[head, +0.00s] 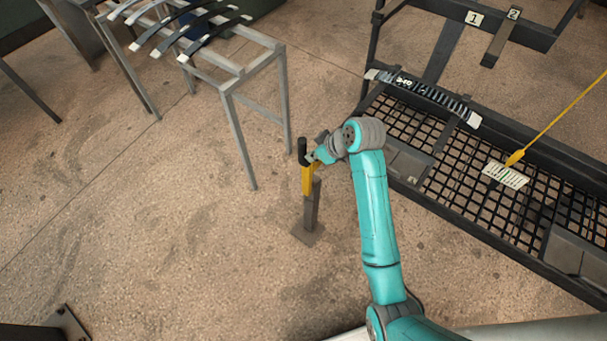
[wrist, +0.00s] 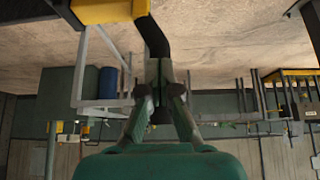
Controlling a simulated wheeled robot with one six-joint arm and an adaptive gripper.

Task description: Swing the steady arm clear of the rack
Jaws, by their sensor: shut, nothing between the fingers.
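In the head view a yellow arm (head: 307,180) with a black upright grip (head: 302,150) sits on top of a short grey post (head: 312,208), left of the rack (head: 480,190). I take it for the steady arm. My gripper (head: 312,157) is beside the black grip. In the wrist view my gripper (wrist: 158,64) is shut and empty, with its tips close to the end of the black grip (wrist: 152,36). The yellow part (wrist: 108,10) is at the top edge there. I cannot tell whether the tips touch the grip.
A leaf spring (head: 425,97) lies across the rack's left end. A yellow cord ends in a yellow piece (head: 515,158) above a white card (head: 505,175) on the rack. A grey stand (head: 243,75) holds several leaf springs (head: 190,28) at upper left. The floor left of the post is clear.

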